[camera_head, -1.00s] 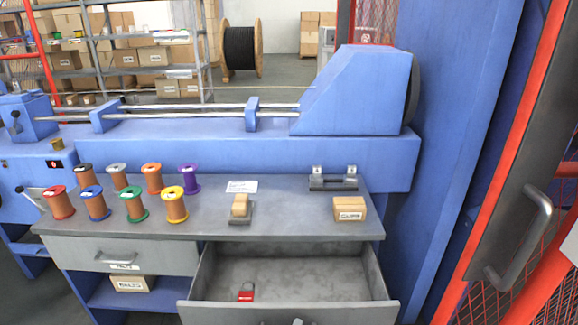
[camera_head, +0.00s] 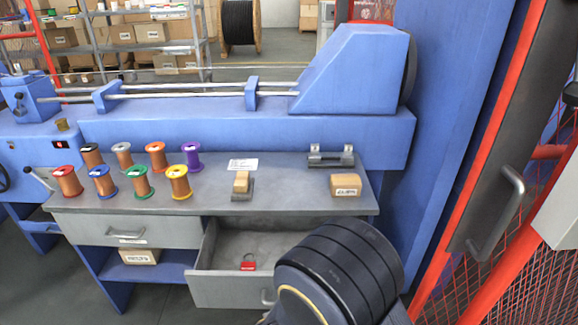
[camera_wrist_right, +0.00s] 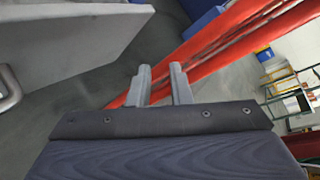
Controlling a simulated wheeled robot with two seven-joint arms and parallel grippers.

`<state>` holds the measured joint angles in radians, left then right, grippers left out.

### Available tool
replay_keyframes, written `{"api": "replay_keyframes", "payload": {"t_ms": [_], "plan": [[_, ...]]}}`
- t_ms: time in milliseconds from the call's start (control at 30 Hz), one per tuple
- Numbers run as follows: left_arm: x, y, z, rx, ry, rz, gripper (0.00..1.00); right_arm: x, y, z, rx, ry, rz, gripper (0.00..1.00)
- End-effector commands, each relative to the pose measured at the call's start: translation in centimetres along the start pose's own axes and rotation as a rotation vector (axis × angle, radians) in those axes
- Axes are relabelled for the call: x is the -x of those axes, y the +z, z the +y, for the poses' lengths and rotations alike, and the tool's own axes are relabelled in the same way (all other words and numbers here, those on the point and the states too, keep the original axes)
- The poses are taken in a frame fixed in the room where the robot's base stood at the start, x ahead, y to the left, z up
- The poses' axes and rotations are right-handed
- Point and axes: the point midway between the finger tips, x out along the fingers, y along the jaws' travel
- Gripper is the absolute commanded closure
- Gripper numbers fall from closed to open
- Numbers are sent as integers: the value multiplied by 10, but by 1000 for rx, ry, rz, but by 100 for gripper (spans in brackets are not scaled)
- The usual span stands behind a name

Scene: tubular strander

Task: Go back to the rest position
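My right gripper (camera_wrist_right: 162,72) shows in the right wrist view with its two grey fingers apart and nothing between them. Beside it, at the upper left of that view, is a grey panel (camera_wrist_right: 70,45) that looks like the drawer front, with part of a metal handle (camera_wrist_right: 8,90) at the edge. A dark rounded link of my arm (camera_head: 340,265) fills the lower middle of the head view. No gripper shows there, and my left gripper is in neither view.
The right drawer (camera_head: 225,288) stands open with a red padlock (camera_head: 248,264) inside; my arm hides its right part. Several wire spools (camera_head: 140,183) stand on the workbench (camera_head: 290,195). A red-framed mesh door (camera_head: 500,130) stands at the right.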

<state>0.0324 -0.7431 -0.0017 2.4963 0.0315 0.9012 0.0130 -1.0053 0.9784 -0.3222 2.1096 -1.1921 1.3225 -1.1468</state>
Motion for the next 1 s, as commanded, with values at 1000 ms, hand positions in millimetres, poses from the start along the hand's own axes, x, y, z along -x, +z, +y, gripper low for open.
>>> {"api": "replay_keyframes", "payload": {"t_ms": [1000], "plan": [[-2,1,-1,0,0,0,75,48,-53,-170,2420,572,-1864,81]]}}
